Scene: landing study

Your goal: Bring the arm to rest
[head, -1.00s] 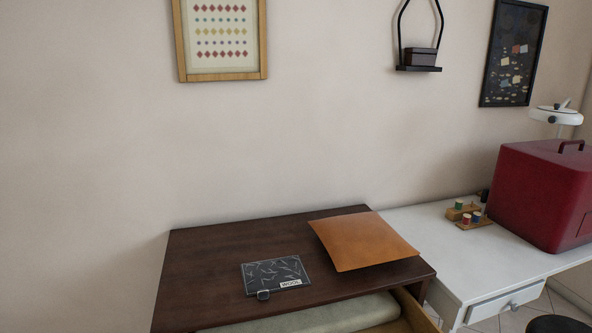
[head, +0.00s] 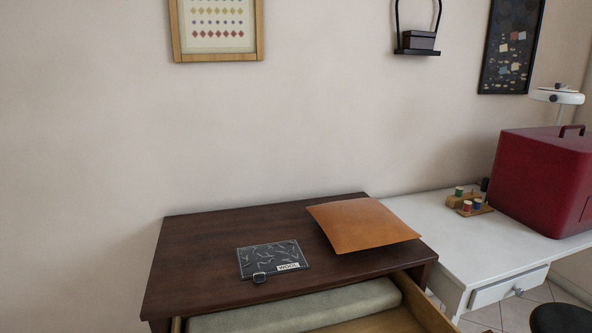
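Neither of my arms nor grippers shows in the head view. A dark brown wooden dresser (head: 190,255) stands in front, with its top drawer (head: 425,312) pulled open. A folded grey-green cloth (head: 300,306) lies in the drawer. On the dresser top lie a dark patterned packet (head: 268,256) with a white label reading WOOL and an orange-brown flat sheet or cushion (head: 362,224) at the right.
To the right is a white table (head: 425,225) with a red case (head: 545,178), a wooden thread-spool holder (head: 470,206) and a white lamp (head: 557,96). A dark round stool (head: 560,317) stands at the lower right. The dresser top's left part is bare.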

